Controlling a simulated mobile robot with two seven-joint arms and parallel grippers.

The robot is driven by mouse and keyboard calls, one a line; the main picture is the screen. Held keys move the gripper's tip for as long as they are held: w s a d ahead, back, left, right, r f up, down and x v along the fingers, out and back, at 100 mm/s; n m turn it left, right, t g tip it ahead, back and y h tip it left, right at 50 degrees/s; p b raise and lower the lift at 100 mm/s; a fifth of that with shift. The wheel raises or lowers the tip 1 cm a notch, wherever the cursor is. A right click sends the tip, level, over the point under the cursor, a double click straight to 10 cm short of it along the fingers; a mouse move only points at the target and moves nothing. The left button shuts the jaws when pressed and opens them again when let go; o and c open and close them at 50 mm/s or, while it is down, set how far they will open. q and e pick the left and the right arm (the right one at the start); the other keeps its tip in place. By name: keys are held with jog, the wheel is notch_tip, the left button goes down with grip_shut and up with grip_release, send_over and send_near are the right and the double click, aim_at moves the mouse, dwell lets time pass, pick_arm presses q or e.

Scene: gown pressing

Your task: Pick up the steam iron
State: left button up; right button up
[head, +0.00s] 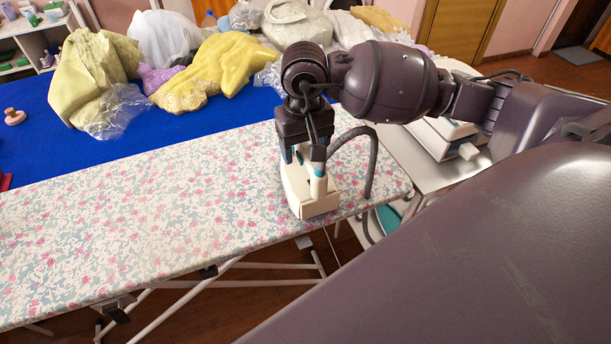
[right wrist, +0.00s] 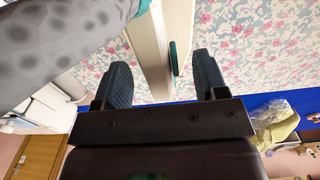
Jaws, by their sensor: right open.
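The steam iron (head: 318,206), cream with teal parts, is on the floral ironing board (head: 120,225) near its right end. My right gripper (head: 304,155) points down at the top of the iron, partly hiding it. In the right wrist view the gripper (right wrist: 164,82) has its two dark fingers wide apart. The iron's cream body and teal part (right wrist: 172,58) show in the gap between them. Whether a finger touches the iron cannot be told. A dark hose (head: 372,165) loops at the iron's right. My left gripper is not in view.
A white appliance (head: 440,138) stands on a metal surface right of the board. Behind is a blue-covered table (head: 40,150) with a yellow garment (head: 215,75) and several bagged clothes. The board's left and middle are clear. My arm covers the lower right.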

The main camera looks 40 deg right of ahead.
jog(key=shift+f, duration=1.85)
jog(key=shift+c, duration=0.2)
